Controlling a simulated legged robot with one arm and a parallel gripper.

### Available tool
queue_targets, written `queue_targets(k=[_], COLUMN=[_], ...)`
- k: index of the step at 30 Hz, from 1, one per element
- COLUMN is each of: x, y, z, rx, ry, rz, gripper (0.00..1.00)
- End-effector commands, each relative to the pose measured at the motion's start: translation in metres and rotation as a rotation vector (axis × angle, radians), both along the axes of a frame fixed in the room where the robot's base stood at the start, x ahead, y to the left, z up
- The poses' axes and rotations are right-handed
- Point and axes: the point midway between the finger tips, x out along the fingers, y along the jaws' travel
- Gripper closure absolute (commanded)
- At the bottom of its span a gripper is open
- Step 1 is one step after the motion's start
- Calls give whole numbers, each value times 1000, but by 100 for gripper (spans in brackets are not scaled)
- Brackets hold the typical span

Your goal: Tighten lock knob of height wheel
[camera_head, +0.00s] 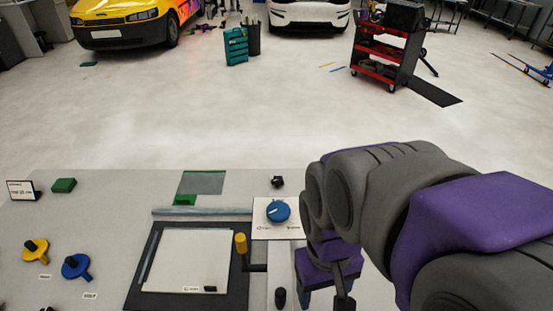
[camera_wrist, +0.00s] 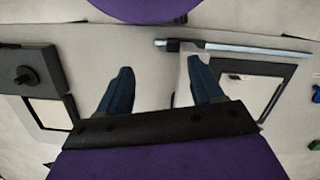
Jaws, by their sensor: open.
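My gripper shows in the wrist view (camera_wrist: 160,80) with its two dark blue fingers apart and nothing held between them. In the head view its dark tip (camera_head: 345,300) shows at the bottom, right of the board. A blue round knob (camera_head: 278,211) sits on a white labelled plate. A small black knob (camera_head: 280,297) stands near the front edge and another black knob (camera_head: 277,182) stands behind the plate. In the wrist view a black block with a round knob (camera_wrist: 24,76) lies at the left, apart from the fingers. I cannot tell which knob is the wheel's lock knob.
A black-framed white board (camera_head: 188,262) lies left of a yellow upright handle (camera_head: 241,243). A metal bar (camera_head: 200,211) lies behind it. Yellow (camera_head: 36,249) and blue (camera_head: 75,266) handled discs lie at the left. The tabletop between discs and board is clear.

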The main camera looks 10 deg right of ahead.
Motion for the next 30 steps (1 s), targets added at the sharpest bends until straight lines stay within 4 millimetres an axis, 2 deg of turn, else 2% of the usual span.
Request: queue_targets(k=[9, 14, 17, 22, 30], x=[43, 69, 93, 145, 227], y=[-10, -8, -3, 2, -5], z=[18, 29, 37, 53, 71], rx=[10, 10, 7, 5, 14], ry=[-17, -24, -31, -48, -77], rz=[20, 34, 50, 82, 138], gripper=[34, 34, 34, 34, 34])
